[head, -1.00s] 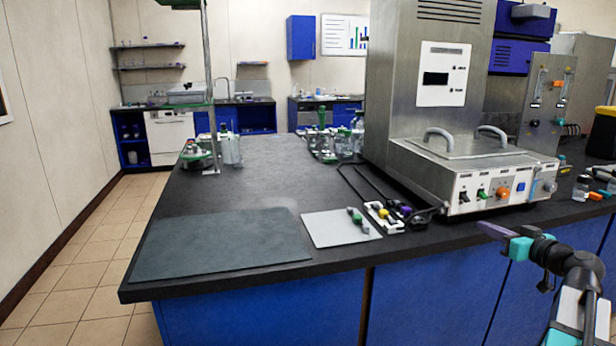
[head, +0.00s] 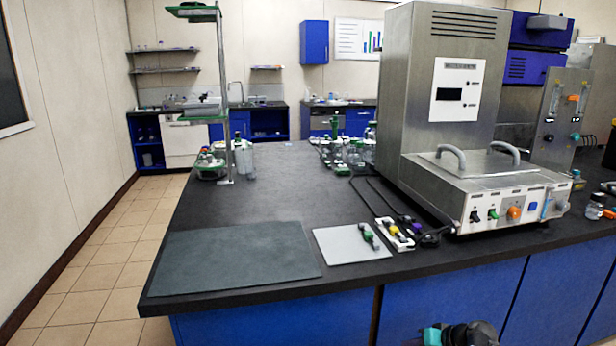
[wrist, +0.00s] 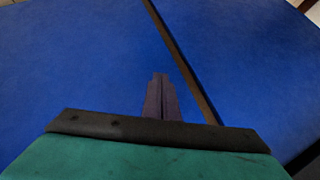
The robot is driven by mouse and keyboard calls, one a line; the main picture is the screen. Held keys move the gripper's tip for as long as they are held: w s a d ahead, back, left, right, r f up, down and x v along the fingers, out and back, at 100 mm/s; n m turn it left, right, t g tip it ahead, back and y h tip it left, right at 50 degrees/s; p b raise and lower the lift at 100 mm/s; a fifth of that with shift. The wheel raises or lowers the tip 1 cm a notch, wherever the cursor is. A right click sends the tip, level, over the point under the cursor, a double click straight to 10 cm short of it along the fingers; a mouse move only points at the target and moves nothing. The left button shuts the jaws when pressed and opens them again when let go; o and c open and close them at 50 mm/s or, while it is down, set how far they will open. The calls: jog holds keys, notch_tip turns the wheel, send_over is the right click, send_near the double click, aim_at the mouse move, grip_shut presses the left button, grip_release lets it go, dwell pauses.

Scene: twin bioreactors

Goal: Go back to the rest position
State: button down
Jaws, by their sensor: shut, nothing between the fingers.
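My gripper (wrist: 160,78) shows in the wrist view with its dark fingers together and nothing between them. It faces the blue cabinet doors (wrist: 80,60) below the bench, and the dark gap between two doors runs past its fingertips. In the head view only a dark and teal part of my arm shows at the bottom edge, right of the middle, below the bench top. The fingertips cannot be made out there.
The black bench top (head: 280,205) carries a dark mat (head: 235,260), a light grey pad (head: 340,246), a small connector holder (head: 396,236) and a large metal unit (head: 435,90). Tiled floor (head: 100,265) is free at the left.

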jog(key=s+a+f+g+h+p, duration=0.1)
jog(key=s+a+f+g+p, duration=0.15)
jog(key=s+a+f, duration=0.45)
jog(key=s+a+f+g+p, duration=0.2)
jog(key=s+a+f+g, duration=0.25)
jog(key=s+f, duration=0.4)
jog(key=s+a+f+g+h+p, duration=0.1)
jog(key=s+f+g+h, duration=0.1)
jog(key=s, duration=0.9)
jog(key=s+a+f+g+h+p, duration=0.1)
jog(key=s+f+g+h+p, duration=0.1)
jog(key=s, duration=0.9)
notch_tip(320, 180, down, 3)
jog(key=shift+s+a+r+g+p, duration=0.15)
jog(key=shift+a+g+p, duration=0.15)
jog(key=shift+g, duration=0.2)
